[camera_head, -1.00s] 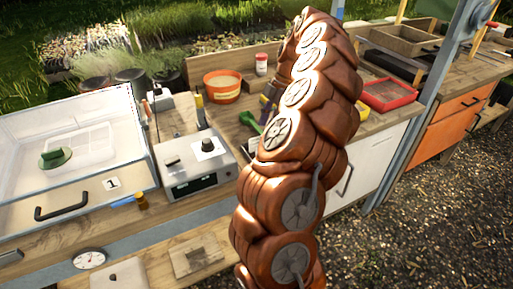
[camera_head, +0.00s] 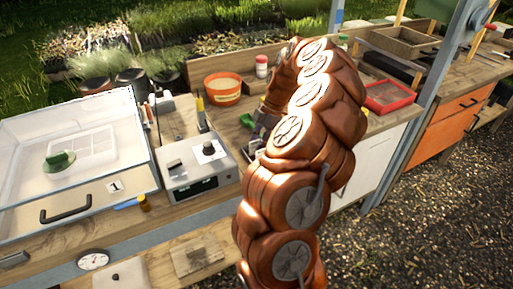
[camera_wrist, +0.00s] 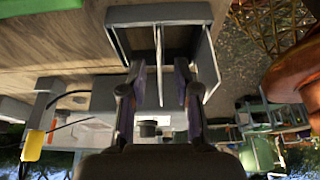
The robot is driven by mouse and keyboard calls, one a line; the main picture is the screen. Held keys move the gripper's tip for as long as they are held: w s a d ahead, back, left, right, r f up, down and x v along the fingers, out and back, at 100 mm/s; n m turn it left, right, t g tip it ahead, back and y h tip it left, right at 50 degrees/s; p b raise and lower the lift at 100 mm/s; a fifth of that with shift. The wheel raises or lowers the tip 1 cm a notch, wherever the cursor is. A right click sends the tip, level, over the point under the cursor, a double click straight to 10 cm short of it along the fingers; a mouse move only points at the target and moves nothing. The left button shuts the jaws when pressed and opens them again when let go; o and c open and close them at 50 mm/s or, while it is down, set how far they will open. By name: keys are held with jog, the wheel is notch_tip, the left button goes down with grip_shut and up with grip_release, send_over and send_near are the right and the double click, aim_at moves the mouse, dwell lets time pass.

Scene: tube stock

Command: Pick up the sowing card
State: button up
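In the wrist view my gripper (camera_wrist: 158,78) has its two dark fingers spread apart. A thin pale upright sheet (camera_wrist: 159,62), seen edge-on, stands between the fingers with space on both sides. It looks like the sowing card, but its face does not show. It stands at a grey open-topped holder (camera_wrist: 117,35) with thin walls. In the head view my own brown arm hides most of the gripper and the holder, and I cannot make out the card there.
On the bench are a grey device (camera_head: 195,168), a clear-lidded propagator box (camera_head: 75,205), an orange pot (camera_head: 222,88), a red-lidded jar (camera_head: 261,66) and a red tray (camera_head: 388,96). A yellow-handled tool (camera_head: 201,112) stands behind the device.

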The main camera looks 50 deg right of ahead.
jog(key=shift+a+f, duration=0.2)
jog(key=shift+f, duration=0.25)
grip_shut()
jog(key=shift+w+d+r, duration=0.1)
jog(key=shift+r, duration=0.4)
notch_tip(320, 180, up, 9)
jog(key=shift+r+b, duration=0.1)
jog(key=shift+b, duration=1.1)
